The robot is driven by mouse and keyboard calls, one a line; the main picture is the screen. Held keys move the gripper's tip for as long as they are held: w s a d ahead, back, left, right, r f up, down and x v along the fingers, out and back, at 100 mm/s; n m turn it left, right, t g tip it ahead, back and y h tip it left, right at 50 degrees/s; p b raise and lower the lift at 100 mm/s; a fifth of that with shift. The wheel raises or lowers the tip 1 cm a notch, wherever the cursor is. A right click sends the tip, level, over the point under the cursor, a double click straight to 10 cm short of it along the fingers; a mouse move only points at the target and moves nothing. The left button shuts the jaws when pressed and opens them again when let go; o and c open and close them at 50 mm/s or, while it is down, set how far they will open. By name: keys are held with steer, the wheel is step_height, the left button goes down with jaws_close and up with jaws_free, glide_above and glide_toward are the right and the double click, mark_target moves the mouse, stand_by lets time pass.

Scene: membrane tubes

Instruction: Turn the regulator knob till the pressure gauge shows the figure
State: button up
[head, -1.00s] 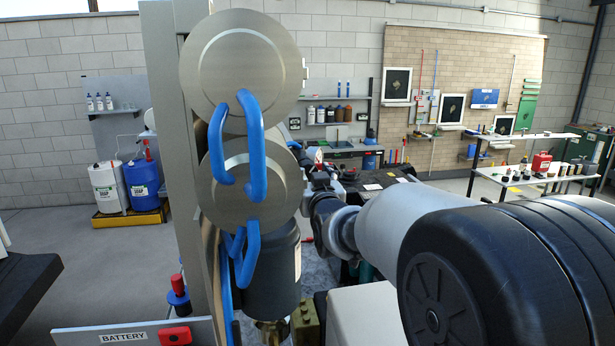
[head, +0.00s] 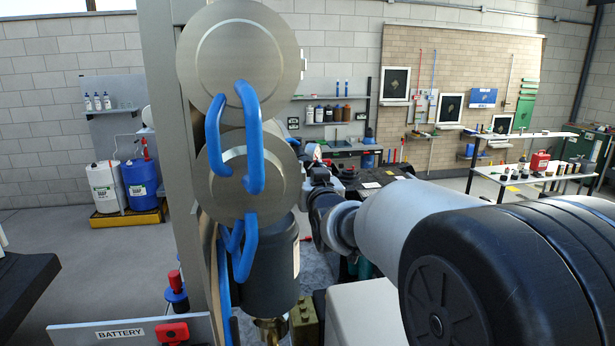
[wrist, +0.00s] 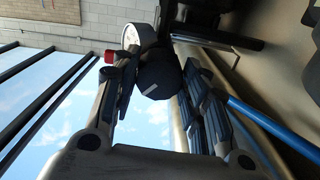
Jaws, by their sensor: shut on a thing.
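In the wrist view, a dark faceted knob (wrist: 158,80) sits between the fingertips of my gripper (wrist: 157,78). The gripper is shut on this knob, with one finger at its left and one at its right. The pressure gauge (wrist: 133,37), round with a pale face, is just beyond the knob at its upper left. It is seen at a slant, and its needle and figures are too small to read. In the head view, my wrist reaches in behind the metal discs, and the knob and gauge cannot be made out there.
Two round metal discs (head: 238,62) with blue hoses (head: 248,130) stand close on the left of my arm in the head view. A dark grey canister (head: 270,270) is below them. A blue tube (wrist: 270,125) runs near the right finger in the wrist view.

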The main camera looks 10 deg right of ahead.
steer(key=m+b, duration=0.3)
steer(key=b, duration=0.1)
steer(key=shift+f, duration=0.15)
steer(key=shift+m+b, duration=0.75)
steer(key=shift+m, duration=0.15)
steer(key=shift+r, duration=0.2)
steer(key=o, duration=1.1)
steer(key=shift+c, duration=0.2)
steer(key=s, duration=1.2)
